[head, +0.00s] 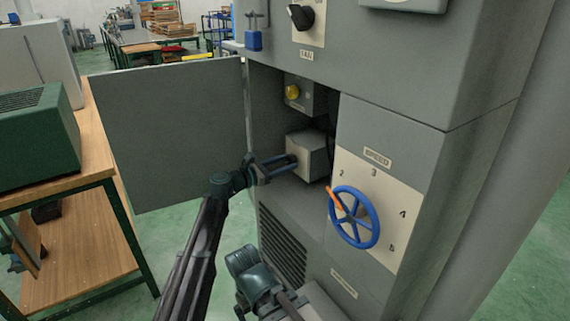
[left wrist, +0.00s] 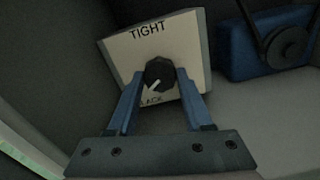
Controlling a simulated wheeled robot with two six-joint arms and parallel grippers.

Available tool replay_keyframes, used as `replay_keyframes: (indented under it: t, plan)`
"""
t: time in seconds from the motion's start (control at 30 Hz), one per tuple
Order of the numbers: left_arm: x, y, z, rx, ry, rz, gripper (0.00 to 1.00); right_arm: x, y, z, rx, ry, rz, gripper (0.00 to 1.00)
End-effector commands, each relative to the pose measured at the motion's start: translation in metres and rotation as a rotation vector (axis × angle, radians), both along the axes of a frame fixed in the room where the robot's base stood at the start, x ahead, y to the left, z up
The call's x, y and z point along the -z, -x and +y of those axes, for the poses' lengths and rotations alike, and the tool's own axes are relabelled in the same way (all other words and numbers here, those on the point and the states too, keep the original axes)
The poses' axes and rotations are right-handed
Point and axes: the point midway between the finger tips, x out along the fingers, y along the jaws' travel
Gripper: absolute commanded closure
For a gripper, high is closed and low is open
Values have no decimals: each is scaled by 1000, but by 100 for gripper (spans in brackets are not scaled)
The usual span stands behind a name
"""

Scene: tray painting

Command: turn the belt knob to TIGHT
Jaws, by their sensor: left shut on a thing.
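The belt knob (left wrist: 160,71) is a dark round knob on the pale face of a small box (left wrist: 119,58), in the left wrist view. TIGHT is printed at the top of that face, and a partly hidden label ending in LACK is below. The knob's white pointer mark slants down and left, toward the lower label. My left gripper (head: 290,161) is shut on the knob, with a blue finger on each side. In the head view the box (head: 312,153) sits inside the open cabinet, and the gripper hides the knob. My right gripper's jaws do not show.
The cabinet door (head: 180,130) stands open to the left. A yellow button (head: 292,91) is above the box. A blue handwheel (head: 353,232) on the SPEED plate is at the right. A wooden bench (head: 92,135) with a green machine (head: 38,135) stands at the left.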

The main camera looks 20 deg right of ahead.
Motion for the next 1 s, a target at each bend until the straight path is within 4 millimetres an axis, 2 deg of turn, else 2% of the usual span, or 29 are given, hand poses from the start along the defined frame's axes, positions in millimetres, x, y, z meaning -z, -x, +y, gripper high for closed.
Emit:
replay_keyframes:
  t: [0.27,1.0]
  plan:
    - [0,0,0,1,-48,-131,100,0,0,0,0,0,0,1]
    - [0,1,0,1,-285,-783,100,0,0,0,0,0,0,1]
